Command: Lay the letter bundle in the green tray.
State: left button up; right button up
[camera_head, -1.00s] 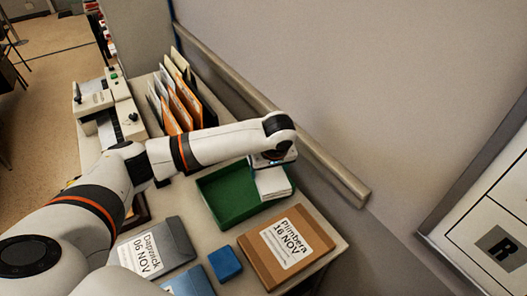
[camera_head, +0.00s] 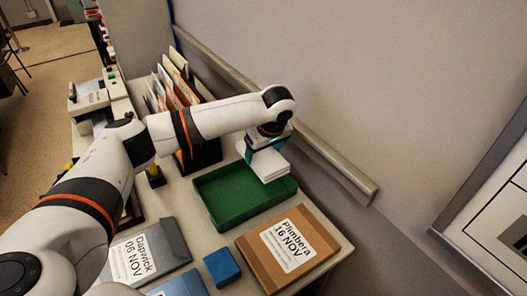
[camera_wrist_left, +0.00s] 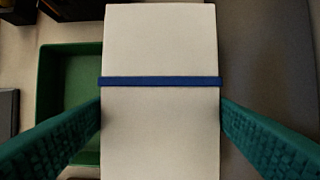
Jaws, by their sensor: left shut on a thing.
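The letter bundle (camera_head: 268,163) is a white stack of envelopes. In the left wrist view the bundle (camera_wrist_left: 160,130) has a blue band across it. My left gripper (camera_head: 264,146) is shut on it, with a teal finger on each side. In the head view the bundle overlaps the far right part of the green tray (camera_head: 222,217), apparently above its rim. In the left wrist view the tray (camera_wrist_left: 48,95) lies below and to the left of the bundle, partly hidden by it. The tray floor that shows is empty. My right gripper is not in view.
A brown Plimbera box (camera_head: 310,236), a blue block (camera_head: 222,267) and a grey Dapwick folder (camera_head: 165,240) lie in front of the tray. Upright files (camera_head: 175,85) stand behind it. A wall rail (camera_head: 330,165) runs close along the right.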

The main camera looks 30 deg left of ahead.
pick_arm(q)
notch_tip(320, 180, down, 3)
jog(key=b, duration=0.3)
jog(key=shift+f, duration=0.2)
jog(key=shift+f+p, duration=0.6)
jog(key=shift+f, duration=0.7)
jog(key=o, duration=1.1)
jog(key=shift+c, duration=0.2)
jog(key=v, duration=1.2)
jog(key=shift+p, duration=0.3)
